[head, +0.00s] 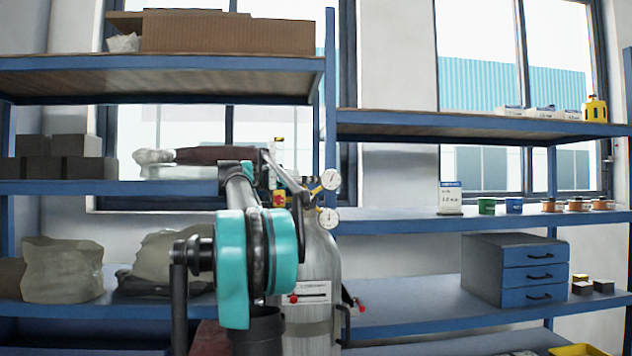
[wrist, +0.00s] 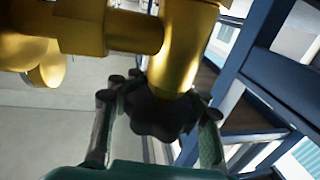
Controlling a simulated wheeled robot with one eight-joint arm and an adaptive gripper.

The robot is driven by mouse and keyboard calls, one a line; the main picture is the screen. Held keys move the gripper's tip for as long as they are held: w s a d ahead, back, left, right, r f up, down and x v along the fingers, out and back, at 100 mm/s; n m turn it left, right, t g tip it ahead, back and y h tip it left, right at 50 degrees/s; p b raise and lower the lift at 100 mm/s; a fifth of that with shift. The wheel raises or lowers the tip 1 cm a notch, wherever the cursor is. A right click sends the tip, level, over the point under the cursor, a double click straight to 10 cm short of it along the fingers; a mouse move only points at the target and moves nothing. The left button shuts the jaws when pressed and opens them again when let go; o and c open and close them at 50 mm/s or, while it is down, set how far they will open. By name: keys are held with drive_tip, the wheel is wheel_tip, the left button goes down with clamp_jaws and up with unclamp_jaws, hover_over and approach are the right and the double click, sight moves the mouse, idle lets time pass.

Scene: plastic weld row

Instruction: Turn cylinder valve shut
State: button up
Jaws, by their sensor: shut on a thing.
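The grey gas cylinder (head: 322,262) stands upright in the middle of the head view, with two round gauges (head: 331,179) at its top. The wrist view shows the brass valve body (wrist: 185,50) with its dark lobed handwheel (wrist: 160,115). My gripper (wrist: 155,108) has one finger on each side of the handwheel and is shut on it. In the head view my own arm covers part of the cylinder and its top, so the handwheel cannot be made out there.
Blue-framed shelves (head: 440,224) stand behind the cylinder on both sides. They carry bags (head: 62,268), dark blocks (head: 83,157), a brown box (head: 228,36) and a blue drawer unit (head: 535,275). A blue frame (wrist: 275,75) runs close on the right in the wrist view.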

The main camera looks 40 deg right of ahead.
drive_tip(key=m+g, duration=0.1)
drive_tip(key=m+g+y, duration=0.1)
drive_tip(key=shift+s+a+g, duration=0.1)
drive_tip(key=shift+s+g, duration=0.1)
drive_tip(key=shift+g, duration=0.2)
drive_tip(key=shift+s+a+m+g+y, duration=0.2)
drive_tip(key=shift+s+m+g+y, duration=0.05)
drive_tip(key=shift+m+g+y, duration=0.55)
drive_tip(key=shift+s+a+m+g+y, duration=0.2)
drive_tip(key=shift+m+g+y, duration=0.35)
drive_tip(key=shift+g, duration=0.35)
drive_tip(key=o, duration=1.3)
wheel_tip(320, 180, up, 10)
